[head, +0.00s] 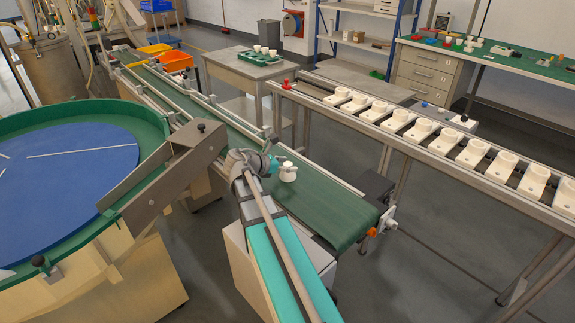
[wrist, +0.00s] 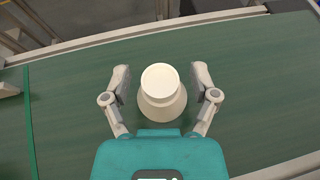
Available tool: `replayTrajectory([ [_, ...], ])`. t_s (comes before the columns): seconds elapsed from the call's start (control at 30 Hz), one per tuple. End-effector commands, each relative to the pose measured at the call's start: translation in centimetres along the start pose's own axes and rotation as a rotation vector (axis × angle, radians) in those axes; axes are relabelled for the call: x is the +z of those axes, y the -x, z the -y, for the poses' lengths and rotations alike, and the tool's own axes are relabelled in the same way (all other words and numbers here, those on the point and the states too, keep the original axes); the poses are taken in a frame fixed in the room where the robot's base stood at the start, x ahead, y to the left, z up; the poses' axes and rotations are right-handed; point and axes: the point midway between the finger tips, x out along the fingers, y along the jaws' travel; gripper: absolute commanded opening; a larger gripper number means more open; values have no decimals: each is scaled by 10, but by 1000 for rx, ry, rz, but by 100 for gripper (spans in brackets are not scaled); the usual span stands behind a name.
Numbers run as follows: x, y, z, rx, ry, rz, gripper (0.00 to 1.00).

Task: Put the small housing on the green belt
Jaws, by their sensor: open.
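The small housing (wrist: 161,88) is a white, round, stepped piece with a wider flared base. In the wrist view it stands upright on the green belt (wrist: 62,120), between the fingers of my gripper (wrist: 160,76). The fingers are open, with a visible gap on each side of the housing. In the head view the housing (head: 288,173) is over the green belt (head: 325,205), just right of my gripper (head: 277,164). The fingertips are too small there to make out.
A round blue table with a green rim (head: 70,150) stands left of the belt. A rail line (head: 400,140) with several white housings runs along the right. A green tray (head: 258,58) with white pieces sits on a grey table behind. The belt's near end is clear.

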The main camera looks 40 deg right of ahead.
Motion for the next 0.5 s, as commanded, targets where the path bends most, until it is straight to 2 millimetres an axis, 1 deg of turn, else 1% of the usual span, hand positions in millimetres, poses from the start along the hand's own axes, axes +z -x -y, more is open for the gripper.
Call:
replayTrajectory([
  [0.13,4,2,0,0,0,0,77],
  [0.27,4,12,0,2,0,0,77],
  [0.5,5,43,0,3,2,0,77],
])
